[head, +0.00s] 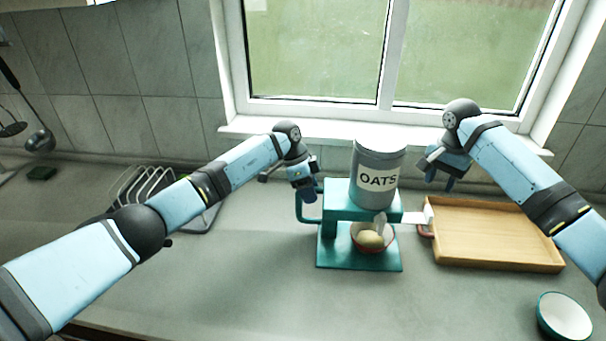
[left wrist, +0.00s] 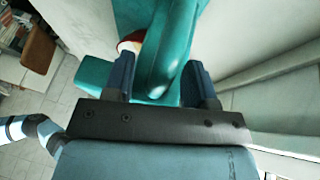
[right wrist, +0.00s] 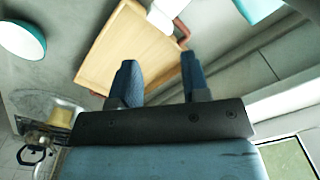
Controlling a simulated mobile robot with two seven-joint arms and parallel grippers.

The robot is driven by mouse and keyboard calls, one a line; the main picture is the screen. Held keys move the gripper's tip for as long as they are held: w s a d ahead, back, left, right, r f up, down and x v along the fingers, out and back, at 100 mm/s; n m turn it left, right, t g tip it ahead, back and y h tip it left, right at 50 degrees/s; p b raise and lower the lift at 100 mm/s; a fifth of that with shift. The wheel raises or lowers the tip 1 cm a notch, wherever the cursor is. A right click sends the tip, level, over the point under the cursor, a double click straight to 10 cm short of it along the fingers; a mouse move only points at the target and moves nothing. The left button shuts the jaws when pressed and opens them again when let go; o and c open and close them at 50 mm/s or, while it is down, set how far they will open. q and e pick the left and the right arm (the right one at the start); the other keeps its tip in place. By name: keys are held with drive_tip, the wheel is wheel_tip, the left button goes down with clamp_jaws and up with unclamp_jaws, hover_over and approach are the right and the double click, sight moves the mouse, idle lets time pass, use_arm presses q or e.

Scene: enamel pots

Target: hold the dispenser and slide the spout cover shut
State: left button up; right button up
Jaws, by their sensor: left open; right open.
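The dispenser is a grey canister marked OATS (head: 379,170) on a teal stand (head: 340,262). A looped teal side handle (head: 299,208) is on its left. A white spout cover piece (head: 429,213) sticks out on its right; it also shows in the right wrist view (right wrist: 160,17). A red-rimmed bowl with a beige heap (head: 370,238) sits under the spout. My left gripper (head: 306,193) is open at the side handle; in the left wrist view the teal handle (left wrist: 168,50) lies between its fingers. My right gripper (head: 437,178) is open and empty, above and right of the dispenser.
A wooden tray (head: 495,235) with a red handle lies right of the dispenser. A teal bowl with a white inside (head: 564,316) stands at the front right. A wire rack (head: 155,187) stands behind my left arm.

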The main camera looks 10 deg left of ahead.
sight(430, 208)
use_arm(q)
drive_tip(key=shift+x, duration=0.9)
clamp_jaws()
use_arm(e)
drive_tip(key=shift+c, duration=0.2)
drive_tip(key=shift+s, duration=0.1)
drive_tip(key=shift+c, duration=0.2)
drive_tip(key=shift+s+a+f+n, duration=0.15)
drive_tip(key=shift+s+f+n, duration=0.05)
drive_tip(key=shift+n, duration=0.2)
drive_tip(key=s+r+n+t, duration=0.1)
drive_tip(key=s+n+t, duration=0.3)
drive_tip(key=n, duration=0.3)
drive_tip(key=shift+t+y, duration=0.3)
drive_tip(key=shift+d+x, duration=0.15)
drive_tip(key=shift+x, duration=2.55)
drive_tip(key=shift+d+x, duration=0.15)
drive_tip(key=shift+x, duration=2.55)
